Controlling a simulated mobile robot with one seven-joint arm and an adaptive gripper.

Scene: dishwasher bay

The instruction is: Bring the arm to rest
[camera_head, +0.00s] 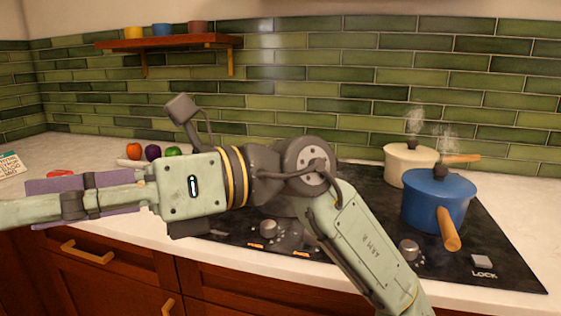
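My arm rises from the lower right edge, bends at a round dark joint and reaches left across the counter front. Toward its left end is a pale green housing with a small lit mark and a dark camera-like block on a stalk. My gripper (75,205) seems to be the pale green and dark section beyond it, running to the left edge. Flat purple pieces show along this section; I cannot tell whether they are finger pads or something held. The fingertips are not clear.
A black cooktop (385,225) with knobs holds a steaming cream pot (405,165) and a blue pot (437,200), right of my arm. Small produce (152,152) lies on the counter (85,145) behind the housing. A wall shelf (170,42) bears cups. Drawers (125,265) are below.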

